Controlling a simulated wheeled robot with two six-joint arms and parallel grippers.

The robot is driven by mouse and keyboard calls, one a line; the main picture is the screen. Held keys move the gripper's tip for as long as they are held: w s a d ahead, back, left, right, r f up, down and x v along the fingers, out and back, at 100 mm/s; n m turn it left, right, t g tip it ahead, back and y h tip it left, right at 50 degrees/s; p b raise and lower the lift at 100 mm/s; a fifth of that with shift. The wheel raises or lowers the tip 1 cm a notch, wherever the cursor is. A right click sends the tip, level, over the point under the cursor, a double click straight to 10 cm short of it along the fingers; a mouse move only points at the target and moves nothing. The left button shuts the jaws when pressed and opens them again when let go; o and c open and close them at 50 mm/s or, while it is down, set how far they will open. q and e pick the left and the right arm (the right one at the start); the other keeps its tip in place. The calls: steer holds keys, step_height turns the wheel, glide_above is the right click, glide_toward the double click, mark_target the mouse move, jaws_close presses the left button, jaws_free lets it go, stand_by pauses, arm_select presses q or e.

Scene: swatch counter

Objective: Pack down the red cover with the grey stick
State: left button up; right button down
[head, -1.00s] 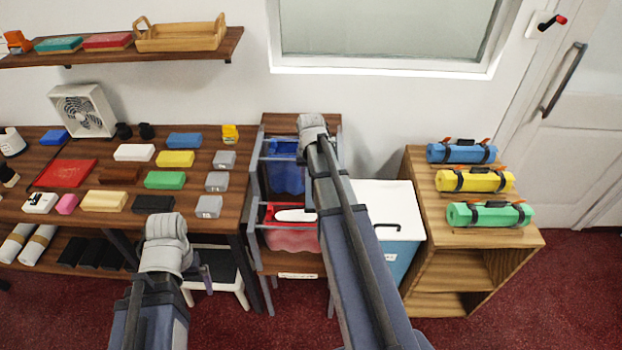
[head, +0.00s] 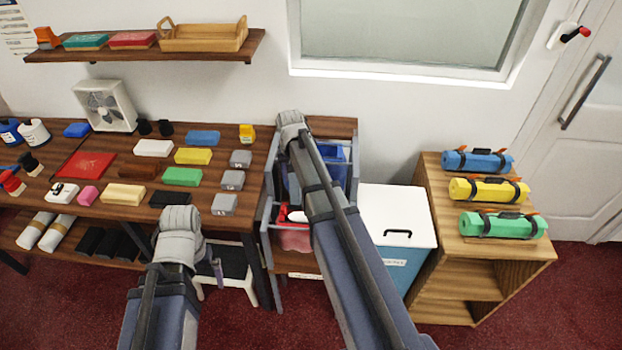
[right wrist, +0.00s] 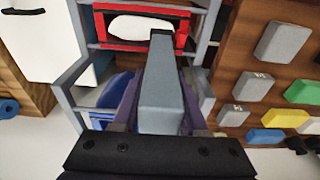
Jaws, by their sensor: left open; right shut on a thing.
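The red cover (head: 285,215) is a red-rimmed piece around a white, rounded middle, on the lower tier of the grey rack. In the right wrist view the red cover (right wrist: 180,43) lies beyond the stick at the top. My right gripper (right wrist: 163,100) is shut on the grey stick (right wrist: 168,85), which points towards the cover. The stick's far end overlaps the cover's edge there; I cannot tell whether they touch. In the head view my right arm hides this gripper and the stick. My left gripper (head: 217,268) is open and empty, low before the counter.
The grey rack (head: 268,180) also holds a blue bin (head: 335,153). A white-lidded box (head: 398,215) stands right of the rack, then a wooden shelf (head: 465,262) with rolled bundles. The counter (head: 110,160) at the left carries several coloured blocks.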

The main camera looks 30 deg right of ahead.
mark_target(295, 202)
steer(key=shift+w+a, duration=0.1)
steer(key=shift+a, duration=0.15)
steer(key=shift+f+b, duration=2)
steer(key=shift+f, duration=0.1)
steer(key=shift+f+b, duration=4.5)
steer(key=shift+b, duration=0.1)
steer(key=shift+r, duration=0.1)
step_height(295, 202, up, 11)
steer(key=p, duration=1.1)
steer(key=shift+r, duration=0.1)
